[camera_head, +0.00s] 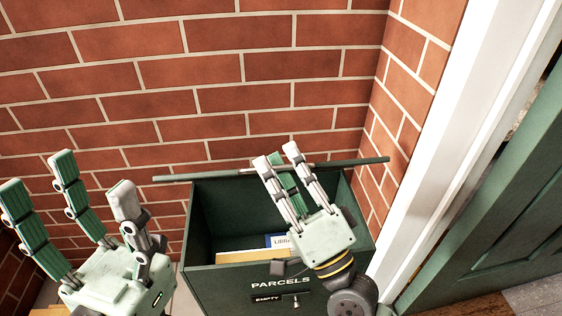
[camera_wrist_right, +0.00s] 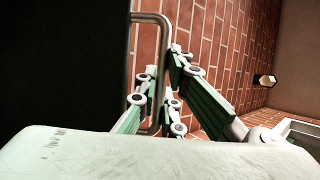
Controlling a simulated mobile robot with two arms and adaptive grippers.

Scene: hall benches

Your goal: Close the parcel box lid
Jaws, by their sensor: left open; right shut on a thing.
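The dark green parcel box (camera_head: 199,225), marked PARCELS, stands against the brick wall with its top open. Its lid (camera_head: 205,177) is raised at the back and shows nearly edge-on; its dark face (camera_wrist_right: 60,60) fills the left of the right wrist view. A metal bar handle (camera_wrist_right: 152,17) is on the lid. My right gripper (camera_head: 277,156) reaches over the box and is shut on this handle, its fingers around the bar. My left gripper (camera_head: 66,182) is open and empty, to the left of the box.
Inside the box lie a tan parcel (camera_head: 240,257) and a blue and white item (camera_head: 278,240) with partly hidden lettering. A small EMPTY tag (camera_head: 267,299) is on the front. A white door frame (camera_head: 450,130) and green door (camera_head: 500,220) are at right. The brick wall (camera_head: 220,100) is close behind.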

